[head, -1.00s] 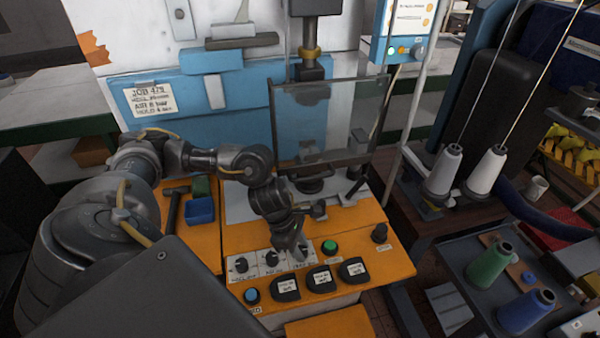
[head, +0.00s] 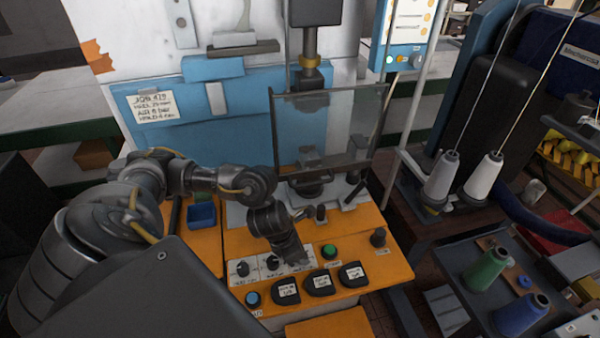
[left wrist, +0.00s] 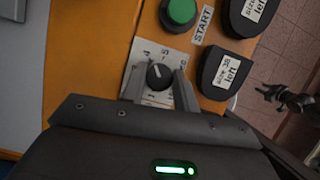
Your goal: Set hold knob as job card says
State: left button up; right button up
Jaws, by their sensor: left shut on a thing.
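The job card (head: 155,106) is on the blue panel; it reads JOB 479, and its smaller lines are too blurred to read surely. Three black dial knobs sit in a row on the orange console (head: 385,262); the left knob (head: 242,269) and the middle knob (head: 272,263) show. The right one is hidden by my left gripper (head: 296,260). In the left wrist view, my left gripper (left wrist: 158,85) has its fingers on either side of a black knob (left wrist: 160,76) with a white pointer mark, and is shut on it. The surrounding scale is partly hidden. My right gripper is not in view.
The green START button (head: 329,251) is right of the knobs. A blue button (head: 252,298) and several black labelled pieces (head: 320,282) line the console's front. A clear guard (head: 330,125) stands behind.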

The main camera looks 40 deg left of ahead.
pick_arm(q)
jog(key=shift+n+y+p, duration=0.3)
jog(key=shift+n+p, duration=0.3)
jog(key=shift+n, duration=0.3)
jog(key=shift+t, duration=0.3)
jog(key=o, duration=1)
jog(key=p+v, duration=0.3)
jog(key=v, duration=0.7)
jog(key=shift+s+r, duration=0.1)
jog(key=shift+r, duration=0.3)
